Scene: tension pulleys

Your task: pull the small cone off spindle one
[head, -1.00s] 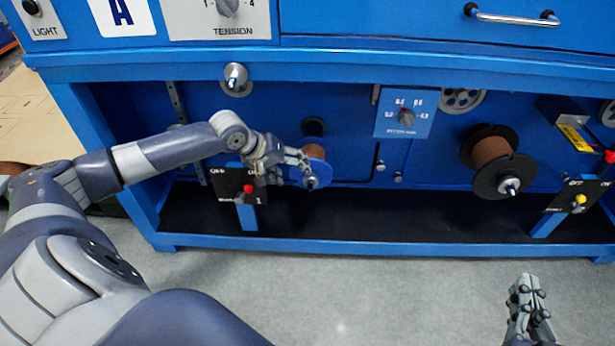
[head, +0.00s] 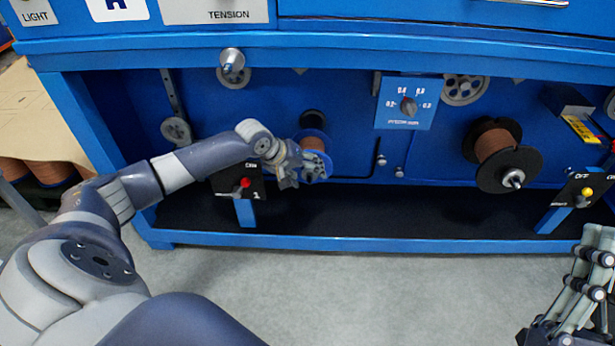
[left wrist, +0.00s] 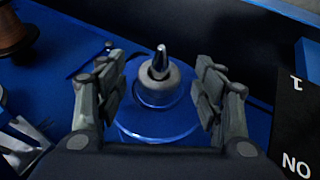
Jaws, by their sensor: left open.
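The small cone (left wrist: 168,90) is a pale grey piece around a shiny metal spindle tip (left wrist: 160,60), in the middle of the left wrist view. A blue disc (left wrist: 150,122) lies behind it, the flange of a brown-wound spool (head: 313,143) in the head view. My left gripper (head: 290,174) is in front of this spool and hides the cone there. In the left wrist view its fingers (left wrist: 158,88) are open, one on each side of the cone, with gaps visible. My right gripper (head: 590,268) is at the lower right, away from the spools; its opening is unclear.
A black switch panel (head: 224,184) marked 1, with a red knob, stands just left of my left gripper. A larger black-flanged spool (head: 495,142) is to the right. A blue ledge (head: 330,53) runs above. The grey floor in front is clear.

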